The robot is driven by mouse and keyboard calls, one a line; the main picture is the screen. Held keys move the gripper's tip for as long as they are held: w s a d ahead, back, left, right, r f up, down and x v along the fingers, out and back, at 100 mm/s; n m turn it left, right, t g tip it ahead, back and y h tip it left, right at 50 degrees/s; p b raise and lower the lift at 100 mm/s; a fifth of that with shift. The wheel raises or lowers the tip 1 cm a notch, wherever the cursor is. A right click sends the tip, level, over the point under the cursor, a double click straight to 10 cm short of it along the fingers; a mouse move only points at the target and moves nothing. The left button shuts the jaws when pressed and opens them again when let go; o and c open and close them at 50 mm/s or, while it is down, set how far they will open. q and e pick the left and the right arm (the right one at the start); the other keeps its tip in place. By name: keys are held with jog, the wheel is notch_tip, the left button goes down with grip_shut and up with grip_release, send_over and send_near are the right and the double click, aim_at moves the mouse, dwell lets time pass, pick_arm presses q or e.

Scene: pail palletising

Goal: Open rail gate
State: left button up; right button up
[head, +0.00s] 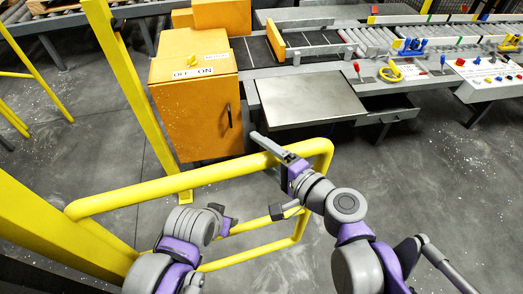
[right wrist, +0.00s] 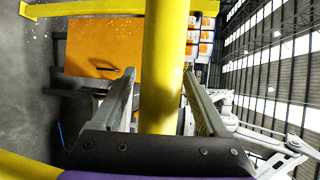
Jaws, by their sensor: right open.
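The rail gate (head: 151,191) is a yellow tubular frame with rounded corners. In the head view it runs from the thick yellow post at lower left to a free-looking end at right. My right gripper (head: 264,174) is open at the gate's right part, its upper finger over the top rail. In the right wrist view a yellow gate tube (right wrist: 163,50) passes between the two spread fingers of the right gripper (right wrist: 160,75); I cannot tell whether they touch it. My left gripper (head: 231,220) is low beside the gate's lower rails, with its jaws mostly hidden.
An orange cabinet (head: 197,115) with an OFF/ON switch stands behind the gate, beside a slim yellow post (head: 130,85). A grey metal table (head: 308,98) and a control panel (head: 490,75) stand right of it. The floor (head: 440,170) at right is clear.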

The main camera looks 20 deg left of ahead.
jog(key=shift+d, duration=0.1)
jog(key=p+v, duration=0.1)
jog(key=v, duration=0.9)
jog(key=shift+s+d+r, duration=0.1)
jog(key=shift+d, duration=0.05)
jog(key=shift+s+d, duration=0.1)
jog(key=shift+s, duration=0.05)
